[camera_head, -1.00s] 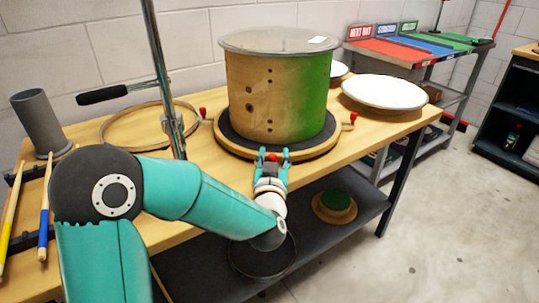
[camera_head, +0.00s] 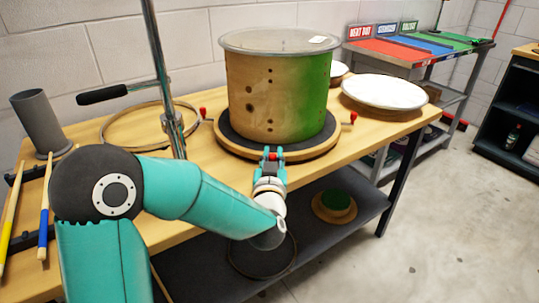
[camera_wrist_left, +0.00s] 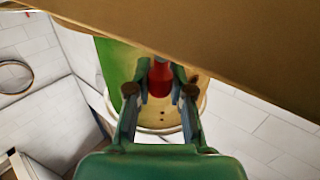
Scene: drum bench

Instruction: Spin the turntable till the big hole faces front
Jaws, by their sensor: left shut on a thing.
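The drum shell (camera_head: 282,98), bare wood on the left and green on the right, stands upright on the dark-topped round turntable (camera_head: 230,143). Several dark holes show on its front and left; the larger-looking one (camera_head: 249,107) sits left of a column of small ones. Red knobs stick out from the turntable at the left (camera_head: 202,111) and right (camera_head: 354,117). My left gripper (camera_head: 273,154) is shut on the front red knob (camera_wrist_left: 160,78), low at the turntable's front edge. My right gripper is out of view.
A metal stand pole (camera_head: 165,80) and a hoop (camera_head: 120,125) are left of the turntable, with a grey tube (camera_head: 40,125) farther left. A white round drumhead (camera_head: 384,92) lies to the right. The lower shelf holds a green-topped round piece (camera_head: 335,205).

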